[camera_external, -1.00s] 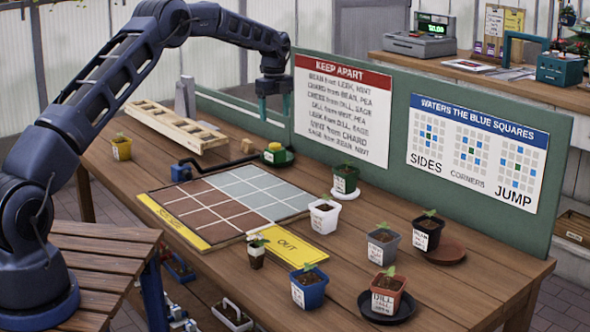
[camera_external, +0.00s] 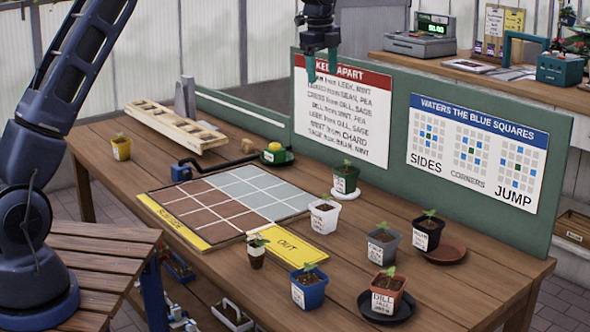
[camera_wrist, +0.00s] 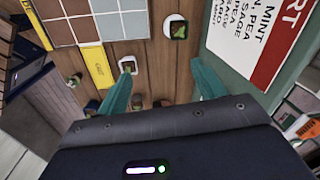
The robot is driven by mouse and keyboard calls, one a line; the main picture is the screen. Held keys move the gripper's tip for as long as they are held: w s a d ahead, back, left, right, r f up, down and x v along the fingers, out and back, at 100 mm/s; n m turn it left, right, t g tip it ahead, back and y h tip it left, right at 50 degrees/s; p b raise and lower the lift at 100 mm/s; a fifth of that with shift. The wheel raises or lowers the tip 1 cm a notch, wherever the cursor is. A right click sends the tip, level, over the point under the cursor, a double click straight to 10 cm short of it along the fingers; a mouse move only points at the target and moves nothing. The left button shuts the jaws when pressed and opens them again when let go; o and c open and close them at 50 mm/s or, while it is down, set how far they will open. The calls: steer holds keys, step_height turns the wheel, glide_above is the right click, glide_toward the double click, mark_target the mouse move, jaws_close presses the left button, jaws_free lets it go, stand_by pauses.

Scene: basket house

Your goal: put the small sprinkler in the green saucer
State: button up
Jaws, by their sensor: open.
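A low round green and yellow thing (camera_external: 276,154) sits at the back of the table, near the end of a black hose. It is too small to tell whether it is the small sprinkler, the green saucer or both together. I cannot pick out another sprinkler or green saucer. My gripper (camera_external: 312,66) is high in front of the red-headed sign, to the right of that thing and well above the table. In the wrist view its teal fingers (camera_wrist: 163,82) are spread apart with nothing between them.
The planting grid (camera_external: 235,200) lies mid-table. A green pot (camera_external: 345,179) stands on a white saucer (camera_external: 346,194). A brown saucer (camera_external: 446,250) and black saucer (camera_external: 386,311) are at right, among several pots. A wooden ladder-like rack (camera_external: 175,127) is at back left. The green board (camera_external: 400,150) edges the table.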

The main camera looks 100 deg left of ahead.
steer(key=d+r+n, duration=0.1)
steer(key=d+r, duration=0.3)
steer(key=d, duration=0.6)
steer(key=d+r+t, duration=0.1)
steer(key=d+r, duration=0.3)
steer(key=d, duration=0.7)
steer(key=d+r+n, duration=0.1)
steer(key=d+r, duration=0.3)
steer(key=d, duration=0.6)
steer(key=s+d+n+t, duration=0.1)
steer(key=s+d, duration=0.2)
steer(key=d, duration=0.3)
steer(key=s+d+r, duration=0.1)
steer(key=s+d, duration=0.3)
steer(key=d, duration=0.2)
steer(key=s+d+n+t, duration=0.1)
steer(key=s+d, duration=0.2)
steer(key=d, duration=0.4)
steer(key=s+d+f+n, duration=0.1)
steer(key=s+d+f, duration=0.1)
steer(key=s+d, duration=0.2)
steer(key=s+d+f+n, duration=0.1)
steer(key=s+d+f, duration=0.2)
steer(key=s+d, duration=0.2)
steer(key=s+d+f+t+h, duration=0.1)
steer(key=s+d+f, duration=0.2)
steer(key=s, duration=0.6)
steer(key=shift+s+d+n, duration=0.25)
steer(key=shift+d+n, duration=0.15)
steer(key=shift+d, duration=0.6)
